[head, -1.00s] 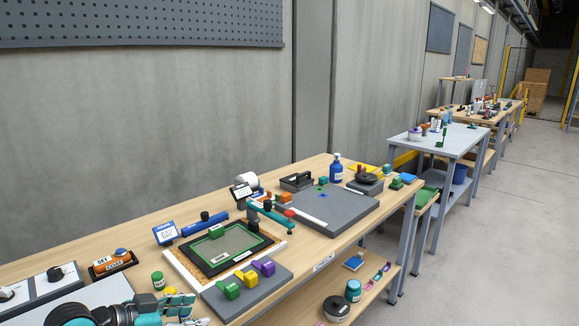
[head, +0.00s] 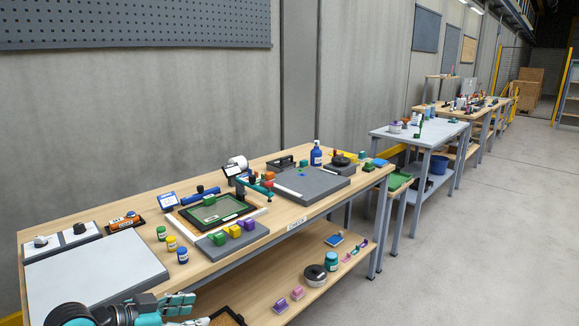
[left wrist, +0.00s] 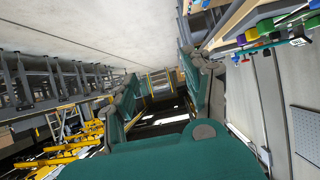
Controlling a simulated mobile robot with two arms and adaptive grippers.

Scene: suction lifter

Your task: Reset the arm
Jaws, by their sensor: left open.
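My left gripper (head: 194,309) shows at the bottom left of the head view, teal with grey pads. It is open and empty, in front of the workbench (head: 285,225) and close to its front edge. In the left wrist view its two fingers (left wrist: 163,80) stand apart with only floor and distant shelving between them. The bench carries a small teal swing arm (head: 256,187) on a post, reaching over a dark framed green screen (head: 216,210). My right gripper is in neither view.
A pale flat board (head: 95,275) lies at the bench's near left. Green, yellow and blue jars (head: 171,244) stand beside a grey block with coloured clips (head: 233,236). The lower shelf holds tins (head: 314,276). Open floor (head: 470,250) lies to the right.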

